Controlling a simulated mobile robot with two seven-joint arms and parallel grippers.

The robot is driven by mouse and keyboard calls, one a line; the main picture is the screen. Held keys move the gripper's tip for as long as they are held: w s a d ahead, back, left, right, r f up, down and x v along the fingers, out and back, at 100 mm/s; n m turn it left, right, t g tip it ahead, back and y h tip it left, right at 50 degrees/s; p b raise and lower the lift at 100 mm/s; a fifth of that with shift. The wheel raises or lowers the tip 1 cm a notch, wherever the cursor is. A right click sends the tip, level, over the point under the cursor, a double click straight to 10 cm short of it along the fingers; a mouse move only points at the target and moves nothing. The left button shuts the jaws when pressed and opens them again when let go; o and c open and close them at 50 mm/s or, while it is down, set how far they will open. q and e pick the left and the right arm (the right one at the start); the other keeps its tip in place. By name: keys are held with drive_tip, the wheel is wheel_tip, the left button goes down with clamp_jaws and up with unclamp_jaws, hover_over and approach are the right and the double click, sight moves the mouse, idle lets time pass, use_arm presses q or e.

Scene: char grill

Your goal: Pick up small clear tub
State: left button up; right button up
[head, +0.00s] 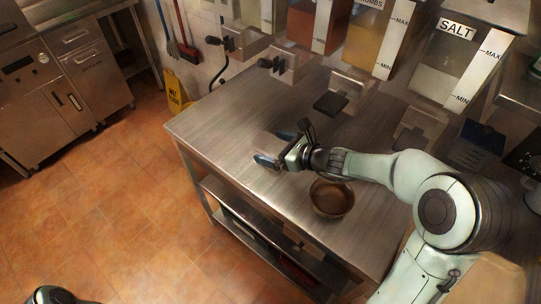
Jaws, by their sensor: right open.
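My right gripper (278,148) reaches in from the right, low over the steel table. Its jaws are open and face left. A faint, see-through shape with bluish edges, which looks like the small clear tub (270,143), is at the fingertips. The fingers partly hide it, and I cannot tell whether they touch it. My left gripper is not in view.
A brown round bowl (332,198) stands on the steel table (222,125), below my right forearm. Wall dispensers, one a salt dispenser (447,75), hang over the table's back. The table's left end is clear. A yellow floor sign (174,92) stands beyond it.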

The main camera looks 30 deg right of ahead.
drive_tip(key=shift+x, duration=0.8)
drive_tip(key=c, duration=1.1)
